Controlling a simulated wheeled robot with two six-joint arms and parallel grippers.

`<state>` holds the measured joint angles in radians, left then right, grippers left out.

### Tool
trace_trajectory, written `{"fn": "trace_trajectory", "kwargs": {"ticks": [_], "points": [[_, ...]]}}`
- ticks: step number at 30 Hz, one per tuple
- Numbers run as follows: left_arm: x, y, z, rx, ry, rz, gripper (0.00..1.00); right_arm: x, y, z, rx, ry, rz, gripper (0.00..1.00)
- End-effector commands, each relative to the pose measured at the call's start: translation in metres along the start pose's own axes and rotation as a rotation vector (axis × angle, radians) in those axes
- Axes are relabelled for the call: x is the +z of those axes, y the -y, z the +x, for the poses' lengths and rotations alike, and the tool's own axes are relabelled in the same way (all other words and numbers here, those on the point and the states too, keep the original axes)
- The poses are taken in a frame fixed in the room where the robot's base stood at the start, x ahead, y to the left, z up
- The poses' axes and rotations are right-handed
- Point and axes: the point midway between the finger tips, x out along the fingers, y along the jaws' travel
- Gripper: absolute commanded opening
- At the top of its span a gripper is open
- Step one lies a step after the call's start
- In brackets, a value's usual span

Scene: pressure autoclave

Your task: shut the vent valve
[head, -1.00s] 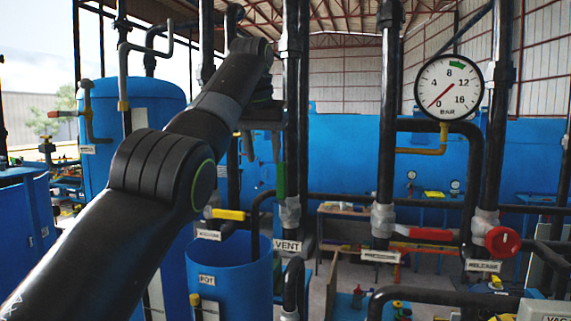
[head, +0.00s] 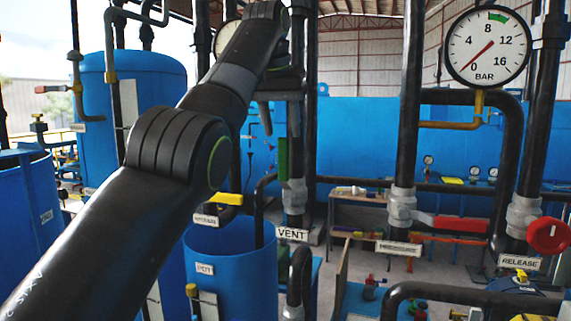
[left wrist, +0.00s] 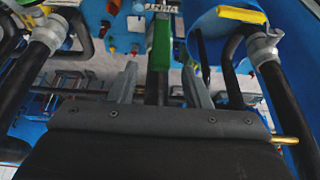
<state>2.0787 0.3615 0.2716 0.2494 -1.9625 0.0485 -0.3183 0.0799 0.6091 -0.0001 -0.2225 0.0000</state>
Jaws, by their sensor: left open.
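The vent valve (head: 294,196) is a grey body on a dark vertical pipe, above a white VENT label (head: 291,234). Its green lever handle (head: 283,158) stands upright along the pipe. In the left wrist view, the green handle (left wrist: 160,45) appears between the two open fingers (left wrist: 160,72), with gaps on both sides. I cannot tell how far it reaches into the jaws. My right gripper is not in view.
A yellow-handled valve (head: 228,199) stands left of the vent, above a blue open POT tank (head: 232,260). A red lever (head: 460,224) and a red RELEASE knob (head: 548,235) are to the right.

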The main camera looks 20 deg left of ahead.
Motion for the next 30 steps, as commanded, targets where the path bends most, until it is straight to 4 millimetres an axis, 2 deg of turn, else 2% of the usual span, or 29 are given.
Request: {"fn": "trace_trajectory", "kwargs": {"ticks": [1, 4, 7, 13, 18, 23, 30], "points": [[0.002, 0.000, 0.016, 0.000, 0.000, 0.000, 0.44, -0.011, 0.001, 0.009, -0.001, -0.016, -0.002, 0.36], [0.001, 0.000, 0.034, 0.000, 0.000, 0.000, 0.44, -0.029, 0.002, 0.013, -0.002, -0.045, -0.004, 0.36], [0.001, 0.000, 0.049, 0.000, -0.001, 0.000, 0.44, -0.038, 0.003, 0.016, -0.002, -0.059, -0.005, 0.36], [0.000, 0.000, 0.066, 0.001, -0.002, 0.000, 0.44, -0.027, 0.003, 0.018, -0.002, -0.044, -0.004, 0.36], [0.000, 0.000, 0.070, 0.001, -0.002, 0.000, 0.44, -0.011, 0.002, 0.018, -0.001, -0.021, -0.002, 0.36], [0.000, 0.000, 0.069, 0.001, -0.002, 0.000, 0.44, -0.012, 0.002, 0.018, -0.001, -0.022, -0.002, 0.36], [0.000, 0.000, 0.069, 0.001, -0.002, 0.000, 0.14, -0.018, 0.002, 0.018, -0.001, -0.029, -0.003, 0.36]]}}
